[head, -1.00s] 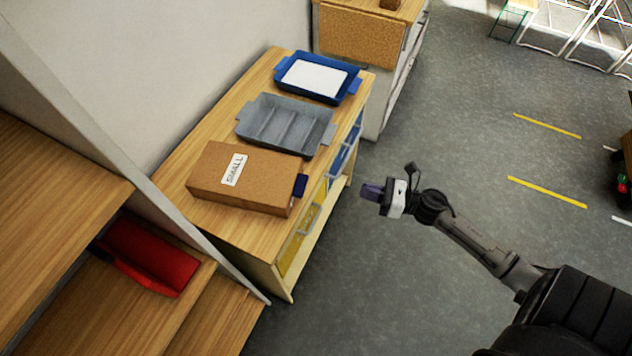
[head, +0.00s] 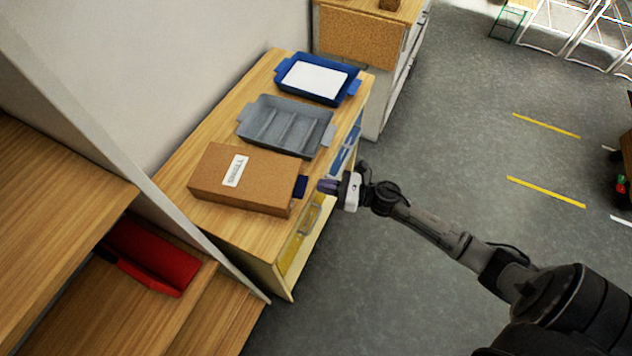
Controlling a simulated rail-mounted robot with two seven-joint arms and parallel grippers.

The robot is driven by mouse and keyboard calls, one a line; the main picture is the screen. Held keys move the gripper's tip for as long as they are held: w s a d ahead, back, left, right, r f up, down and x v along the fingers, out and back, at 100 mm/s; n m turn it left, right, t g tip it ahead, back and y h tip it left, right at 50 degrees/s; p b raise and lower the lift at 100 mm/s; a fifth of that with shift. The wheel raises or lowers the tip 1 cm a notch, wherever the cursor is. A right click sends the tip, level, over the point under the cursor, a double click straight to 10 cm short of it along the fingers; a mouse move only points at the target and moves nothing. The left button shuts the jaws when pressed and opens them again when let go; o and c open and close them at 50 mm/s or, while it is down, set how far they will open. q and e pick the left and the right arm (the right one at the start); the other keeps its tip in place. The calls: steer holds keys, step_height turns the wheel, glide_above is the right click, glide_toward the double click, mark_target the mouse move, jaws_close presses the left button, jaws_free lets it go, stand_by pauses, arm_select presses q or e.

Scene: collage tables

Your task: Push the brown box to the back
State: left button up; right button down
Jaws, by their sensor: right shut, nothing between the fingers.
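The brown box (head: 240,184), with a white label reading "SMALL", lies flat on the wooden top of a low cabinet (head: 255,235). My right gripper (head: 324,186) is shut and empty. It points left, just right of the box and the blue tab, near the cabinet's front edge, with what looks like a small gap between. My left gripper does not show.
A grey divided tray (head: 243,135) sits right behind the box. Farther back is a blue tray (head: 281,70) holding a white sheet. A wall runs along the left.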

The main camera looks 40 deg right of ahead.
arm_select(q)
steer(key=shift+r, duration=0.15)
arm_select(e)
steer(key=x, duration=0.2)
steer(key=shift+w+a, duration=0.2)
steer(key=shift+w, duration=0.05)
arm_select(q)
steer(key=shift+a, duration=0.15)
